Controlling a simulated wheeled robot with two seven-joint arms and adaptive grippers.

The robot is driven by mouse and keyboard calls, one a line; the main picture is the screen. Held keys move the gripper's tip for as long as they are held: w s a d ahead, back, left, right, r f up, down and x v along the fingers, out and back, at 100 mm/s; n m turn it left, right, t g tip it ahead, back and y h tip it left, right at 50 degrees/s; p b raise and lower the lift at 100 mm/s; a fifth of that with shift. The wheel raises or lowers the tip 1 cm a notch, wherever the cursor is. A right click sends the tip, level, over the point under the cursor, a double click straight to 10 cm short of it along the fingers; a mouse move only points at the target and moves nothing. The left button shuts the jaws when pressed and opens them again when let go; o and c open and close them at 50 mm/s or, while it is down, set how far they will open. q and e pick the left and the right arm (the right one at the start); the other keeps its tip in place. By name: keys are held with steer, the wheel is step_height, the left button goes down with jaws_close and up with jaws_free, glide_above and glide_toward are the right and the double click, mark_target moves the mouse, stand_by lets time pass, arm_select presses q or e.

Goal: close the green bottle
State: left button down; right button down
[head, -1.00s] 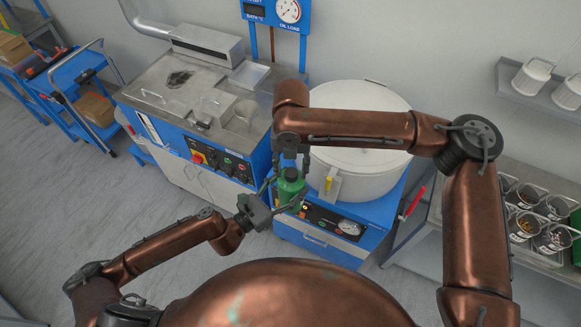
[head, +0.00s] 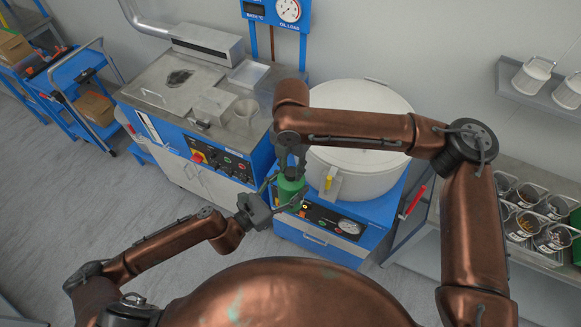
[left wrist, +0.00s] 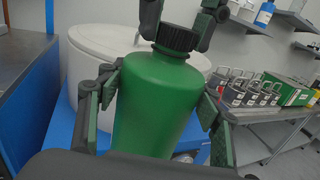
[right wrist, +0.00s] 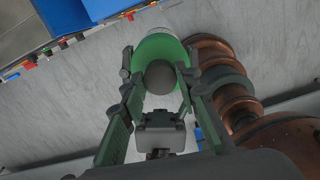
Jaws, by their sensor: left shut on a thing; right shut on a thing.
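The green bottle (head: 290,189) is upright in front of the white round vessel, held by my left gripper (head: 277,200). In the left wrist view the bottle (left wrist: 155,105) fills the middle, with the left fingers on both sides of its body. A black cap (left wrist: 178,39) sits on the bottle's neck, and the right gripper's fingers (left wrist: 180,18) are around it from above. My right gripper (head: 291,168) points down over the bottle. In the right wrist view the dark round cap (right wrist: 160,77) lies between its fingers, over the green bottle shoulder. Whether the cap is threaded cannot be told.
The white lidded vessel (head: 360,165) stands just behind the bottle on a blue machine (head: 320,245) with a gauge. A steel-topped blue bench (head: 165,110) is to the left. A rack with several jars (head: 530,215) is at the right. The floor at left is clear.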

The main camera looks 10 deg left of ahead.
steer(key=m, duration=0.6)
steer(key=shift+a, duration=0.1)
steer(key=m, duration=1.1)
steer(key=shift+m, duration=0.4)
steer(key=m, duration=0.4)
steer(key=c, duration=1.4)
jaws_free()
step_height(320, 180, up, 12)
